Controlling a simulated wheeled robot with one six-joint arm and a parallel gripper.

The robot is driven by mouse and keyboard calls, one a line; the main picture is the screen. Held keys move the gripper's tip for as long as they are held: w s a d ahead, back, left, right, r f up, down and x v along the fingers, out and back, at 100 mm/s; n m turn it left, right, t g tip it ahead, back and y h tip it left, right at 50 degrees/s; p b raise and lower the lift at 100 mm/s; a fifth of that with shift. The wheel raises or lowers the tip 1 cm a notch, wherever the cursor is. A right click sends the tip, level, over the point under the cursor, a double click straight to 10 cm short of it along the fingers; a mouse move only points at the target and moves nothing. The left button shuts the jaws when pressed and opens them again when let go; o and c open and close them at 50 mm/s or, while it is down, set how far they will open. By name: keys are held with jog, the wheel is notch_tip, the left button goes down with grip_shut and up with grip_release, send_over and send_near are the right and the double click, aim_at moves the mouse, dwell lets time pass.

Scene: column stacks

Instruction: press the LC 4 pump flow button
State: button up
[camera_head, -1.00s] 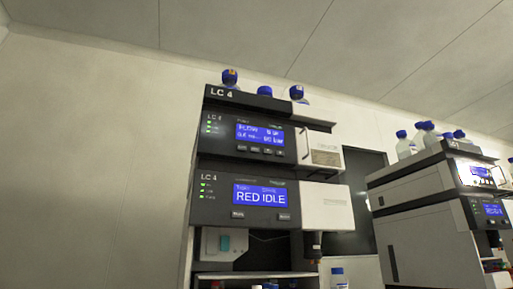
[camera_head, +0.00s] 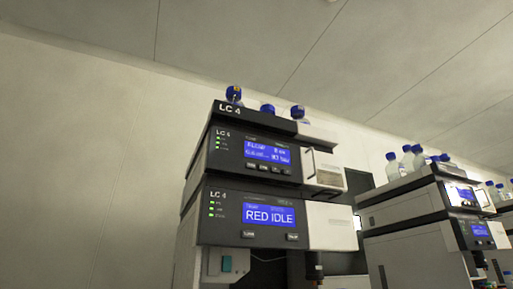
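The button labels are too small to read. The lower module (camera_head: 225,215) shows "RED IDLE" on its blue display (camera_head: 269,215), with two buttons (camera_head: 271,236) under it. Green lights show on both modules. My gripper is not in view.
Blue-capped bottles (camera_head: 268,110) stand on top of the LC 4 stack. A second instrument stack (camera_head: 410,210) with bottles (camera_head: 408,158) on top stands to the right. A dark opening lies between the stacks. The left side shows bare wall (camera_head: 80,160).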

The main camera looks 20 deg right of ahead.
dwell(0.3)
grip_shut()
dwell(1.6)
